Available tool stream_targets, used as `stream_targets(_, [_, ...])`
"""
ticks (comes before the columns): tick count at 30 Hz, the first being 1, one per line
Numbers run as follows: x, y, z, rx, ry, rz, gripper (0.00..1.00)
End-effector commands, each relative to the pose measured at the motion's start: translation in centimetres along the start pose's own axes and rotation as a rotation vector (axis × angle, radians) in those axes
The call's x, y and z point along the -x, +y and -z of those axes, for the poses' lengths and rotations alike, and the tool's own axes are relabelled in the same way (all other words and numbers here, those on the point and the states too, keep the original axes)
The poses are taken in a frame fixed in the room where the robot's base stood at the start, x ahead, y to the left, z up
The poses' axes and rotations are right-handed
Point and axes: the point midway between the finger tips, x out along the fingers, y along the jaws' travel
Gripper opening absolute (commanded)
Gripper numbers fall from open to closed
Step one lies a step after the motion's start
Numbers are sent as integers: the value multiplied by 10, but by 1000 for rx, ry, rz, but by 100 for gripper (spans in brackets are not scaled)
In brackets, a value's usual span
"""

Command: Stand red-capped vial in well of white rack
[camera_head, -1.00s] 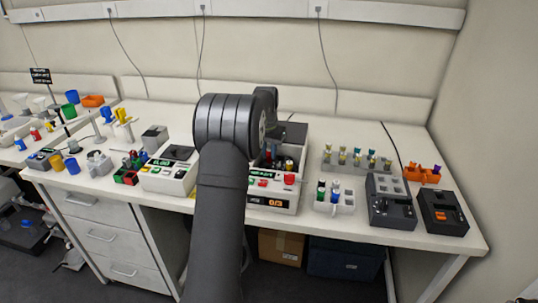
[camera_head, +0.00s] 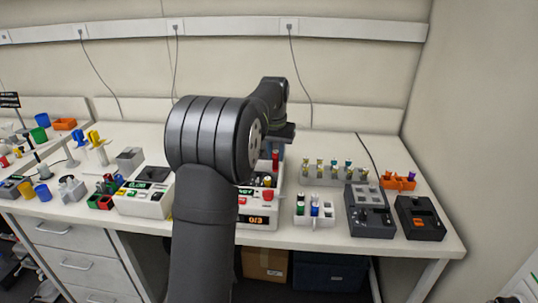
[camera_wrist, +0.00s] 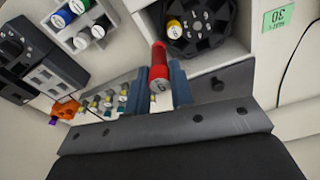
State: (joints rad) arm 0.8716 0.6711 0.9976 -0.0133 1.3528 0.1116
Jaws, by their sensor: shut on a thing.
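The red-capped vial (camera_wrist: 158,72) is held between the two fingers of my gripper (camera_wrist: 160,85) in the wrist view. In the head view the red vial (camera_head: 276,159) hangs below my gripper (camera_head: 279,140), above the open bay of the shaker. The white rack (camera_head: 327,220) stands to the right of the shaker and holds several vials, with green and blue ones among them. The rack (camera_wrist: 98,12) also shows at the upper left of the wrist view, apart from the held vial. My arm hides part of the shaker.
The shaker's black rotor (camera_wrist: 212,38) holds a yellow-topped vial. A grey rack (camera_head: 335,178) with several vials stands behind the white rack. Dark devices (camera_head: 369,222) and an orange holder (camera_head: 400,182) stand to the right. A green-screened device (camera_head: 140,203) is left of my arm.

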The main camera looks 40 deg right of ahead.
Motion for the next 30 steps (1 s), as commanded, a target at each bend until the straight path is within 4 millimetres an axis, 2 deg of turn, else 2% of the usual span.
stream_targets(8, [0, 1, 0, 0, 0, 0, 8])
stream_targets(11, [-1, 9, -1, -3, 0, 0, 8])
stream_targets(14, [-4, 32, -5, -6, -2, -1, 8])
stream_targets(21, [-15, 122, -29, -7, -2, -1, 8])
stream_targets(24, [-19, 153, -42, -7, -1, 0, 8])
stream_targets(27, [-22, 174, -51, -4, -1, 0, 8])
stream_targets(30, [-24, 185, -57, -2, 1, -1, 8])
